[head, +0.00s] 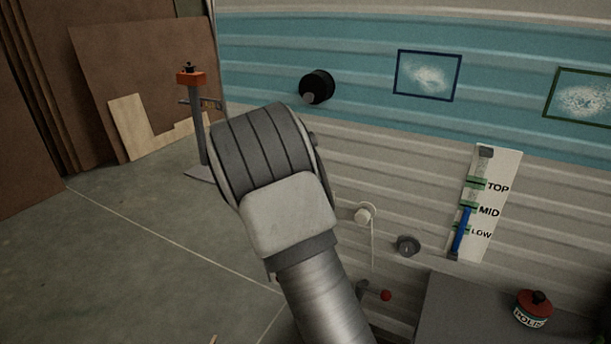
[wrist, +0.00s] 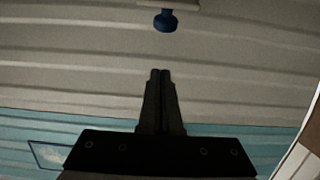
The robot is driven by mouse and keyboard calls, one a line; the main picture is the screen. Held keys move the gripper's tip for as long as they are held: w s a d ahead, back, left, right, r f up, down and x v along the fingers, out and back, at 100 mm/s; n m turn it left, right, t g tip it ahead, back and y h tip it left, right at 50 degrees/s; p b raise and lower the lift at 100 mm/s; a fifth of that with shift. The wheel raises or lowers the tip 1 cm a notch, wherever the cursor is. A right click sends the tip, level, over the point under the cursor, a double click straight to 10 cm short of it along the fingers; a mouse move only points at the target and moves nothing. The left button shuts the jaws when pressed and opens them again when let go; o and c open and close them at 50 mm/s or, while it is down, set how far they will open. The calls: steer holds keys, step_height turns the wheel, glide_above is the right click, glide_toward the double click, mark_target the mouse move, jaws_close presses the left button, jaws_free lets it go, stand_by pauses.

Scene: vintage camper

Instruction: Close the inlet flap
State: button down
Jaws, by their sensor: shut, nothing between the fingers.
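My gripper (wrist: 160,73) shows in the wrist view with its two dark fingers together and nothing between them. It points at the ribbed camper wall. A blue rounded piece (wrist: 165,21) under a pale plate edge (wrist: 160,3) is at the top of the wrist view, ahead of the fingertips and apart from them. It may belong to the inlet flap, but I cannot tell; whether it is open or shut is unclear. In the head view my arm hides the gripper and the wall behind it, and I cannot make out a flap there.
On the wall are a black round fitting (head: 318,86), a pale knob with a cord (head: 364,213), a small dark dial (head: 407,245) and a level board (head: 484,203). A red-knobbed lever (head: 385,295) and a red tin (head: 534,308) sit low right. An orange-topped stand (head: 195,130) is left; floor there is open.

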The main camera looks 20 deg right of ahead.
steer(key=x, duration=0.4)
steer(key=shift+f+b, duration=0.2)
steer(key=shift+b, duration=0.15)
step_height(320, 180, down, 2)
steer(key=shift+s+a+f+b, duration=0.1)
steer(key=shift+s+a+b, duration=0.1)
steer(key=shift+b, duration=0.4)
steer(key=shift+s+a+f, duration=0.35)
steer(key=shift+f, duration=0.15)
steer(key=shift+b, duration=0.3)
steer(key=shift+a+f, duration=0.1)
steer(key=shift+f, duration=0.05)
